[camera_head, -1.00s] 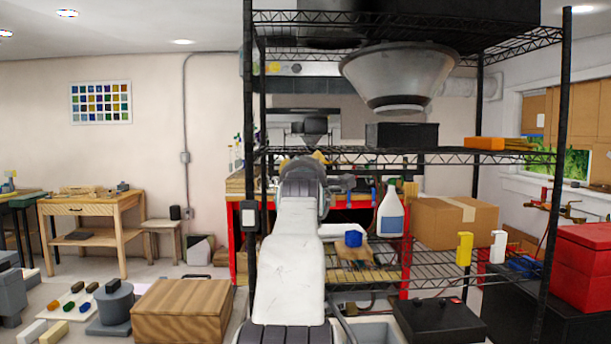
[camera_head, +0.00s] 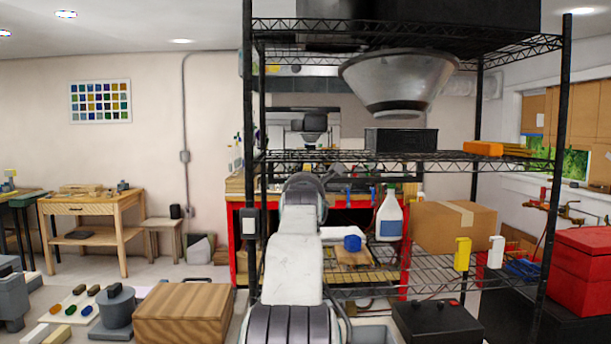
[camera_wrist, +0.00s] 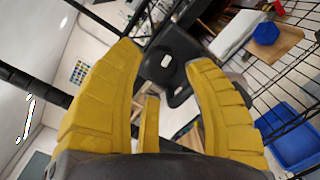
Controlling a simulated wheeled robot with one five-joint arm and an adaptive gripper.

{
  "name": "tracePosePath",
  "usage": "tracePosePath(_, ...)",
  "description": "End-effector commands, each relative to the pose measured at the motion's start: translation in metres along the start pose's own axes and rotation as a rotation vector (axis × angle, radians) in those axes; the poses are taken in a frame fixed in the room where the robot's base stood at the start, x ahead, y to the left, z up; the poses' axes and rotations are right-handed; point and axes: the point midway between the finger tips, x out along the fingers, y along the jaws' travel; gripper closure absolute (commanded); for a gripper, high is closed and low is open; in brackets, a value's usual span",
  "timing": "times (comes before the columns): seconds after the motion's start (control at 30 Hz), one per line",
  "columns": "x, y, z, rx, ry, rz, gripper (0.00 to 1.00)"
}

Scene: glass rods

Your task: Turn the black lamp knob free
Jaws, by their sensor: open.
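A black rounded part (camera_wrist: 157,71) with a small pale patch shows beyond and between the fingertips, with a gap to both. I cannot tell for sure whether it is the lamp knob. In the head view my arm stands in front of the rack and hides most of the gripper. No lamp knob can be made out there.
The black wire rack (camera_head: 470,156) surrounds the reach area with posts and shelves. A large grey cone (camera_head: 400,78) hangs under its top shelf.

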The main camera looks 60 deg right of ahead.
Motion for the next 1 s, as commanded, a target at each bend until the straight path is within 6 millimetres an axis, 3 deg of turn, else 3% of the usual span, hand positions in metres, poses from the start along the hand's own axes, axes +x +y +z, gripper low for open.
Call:
tracePosePath(0.3, 0.025, 0.001, 0.001, 0.001, -0.001, 0.001, 0.53)
tracePosePath(0.73, 0.028, 0.0, 0.0, 0.001, -0.001, 0.001, 0.52)
tracePosePath(1.0, 0.028, 0.0, 0.0, 0.001, -0.001, 0.001, 0.76)
